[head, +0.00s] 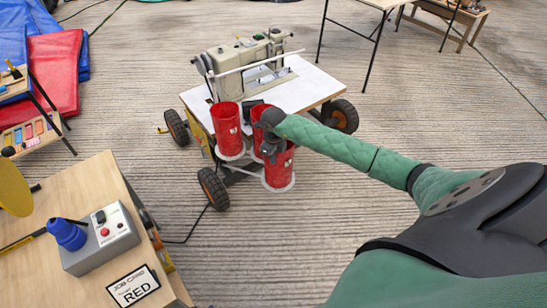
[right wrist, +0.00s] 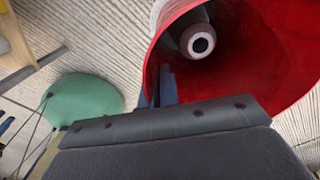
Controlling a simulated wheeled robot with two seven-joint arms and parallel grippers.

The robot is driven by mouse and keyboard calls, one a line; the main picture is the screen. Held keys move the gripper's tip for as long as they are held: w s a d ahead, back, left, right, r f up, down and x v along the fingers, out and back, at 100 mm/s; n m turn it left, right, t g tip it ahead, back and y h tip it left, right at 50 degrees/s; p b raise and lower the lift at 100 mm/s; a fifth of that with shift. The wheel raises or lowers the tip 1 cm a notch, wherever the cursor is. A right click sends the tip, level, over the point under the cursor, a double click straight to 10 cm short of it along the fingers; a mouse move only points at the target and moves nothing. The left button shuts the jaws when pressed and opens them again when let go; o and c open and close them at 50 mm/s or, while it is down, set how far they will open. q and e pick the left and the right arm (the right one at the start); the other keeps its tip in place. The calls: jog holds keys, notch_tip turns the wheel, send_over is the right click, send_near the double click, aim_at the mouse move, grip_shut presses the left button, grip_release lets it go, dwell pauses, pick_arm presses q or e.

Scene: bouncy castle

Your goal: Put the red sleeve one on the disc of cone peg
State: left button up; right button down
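Three red sleeves stand at the near side of the sewing cart: a left one (head: 226,130), a middle one (head: 257,118) partly hidden by my gripper, and a front right one (head: 280,168). White discs show under the left and front right ones. My right gripper (head: 270,147) is at the rim of the front right sleeve. In the right wrist view, a red sleeve (right wrist: 285,40) opens towards the camera, with a pale round peg end (right wrist: 201,43) inside. Dark finger parts touch or overlap its rim; their gap is hidden. A blue cone (head: 67,234) stands on a grey box. My left gripper is out of view.
The cart (head: 305,90) carries a sewing machine (head: 248,58) behind the sleeves. The wooden table (head: 90,180) at lower left holds the grey box (head: 105,240), with a red button, and a card reading RED (head: 133,288). The floor right of the cart is clear.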

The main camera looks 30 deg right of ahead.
jog(key=shift+f, duration=0.1)
jog(key=c, duration=1.6)
grip_release()
jog(key=shift+c, duration=0.2)
